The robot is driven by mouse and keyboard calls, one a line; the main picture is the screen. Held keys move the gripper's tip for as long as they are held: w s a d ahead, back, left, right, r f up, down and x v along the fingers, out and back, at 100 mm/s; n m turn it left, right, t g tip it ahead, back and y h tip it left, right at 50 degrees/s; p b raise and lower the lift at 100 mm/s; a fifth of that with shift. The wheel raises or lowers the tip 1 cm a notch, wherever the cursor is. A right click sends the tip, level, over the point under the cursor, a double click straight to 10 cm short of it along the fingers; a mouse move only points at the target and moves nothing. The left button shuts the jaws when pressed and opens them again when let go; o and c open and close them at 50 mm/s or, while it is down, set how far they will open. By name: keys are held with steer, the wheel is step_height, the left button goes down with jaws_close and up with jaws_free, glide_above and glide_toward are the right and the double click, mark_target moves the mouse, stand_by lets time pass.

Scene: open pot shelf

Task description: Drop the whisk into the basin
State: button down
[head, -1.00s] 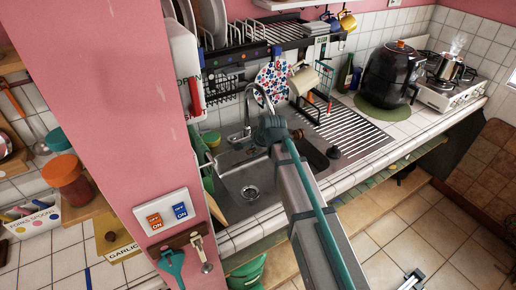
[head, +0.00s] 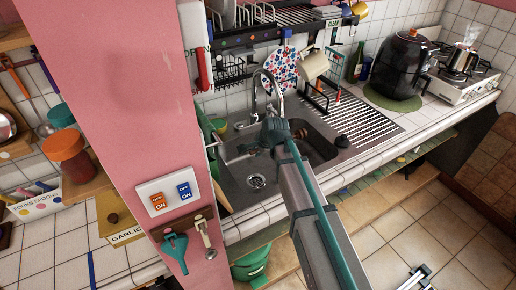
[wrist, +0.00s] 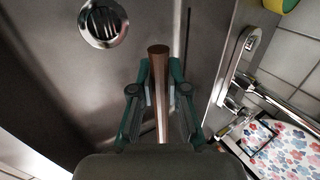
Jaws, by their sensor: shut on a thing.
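The whisk shows in the wrist view as a brown wooden handle (wrist: 159,60); its wire end is not visible. My gripper (wrist: 159,78) is shut on this handle, with a teal finger on each side. The handle's end sticks out past the fingertips.
A faucet (head: 270,85) rises behind the basin. A ribbed drainboard (head: 362,123) lies right of it, with a dish rack and cream jug (head: 314,65) behind. A pink pillar (head: 115,100) stands close on the left. A black air fryer (head: 401,65) sits further right.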

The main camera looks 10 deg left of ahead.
steer(key=shift+f+b, duration=1)
steer(key=shift+f, duration=1.2)
steer(key=c, duration=1.1)
jaws_free()
steer(key=shift+r, duration=0.15)
step_height(320, 180, up, 7)
steer(key=p, duration=0.4)
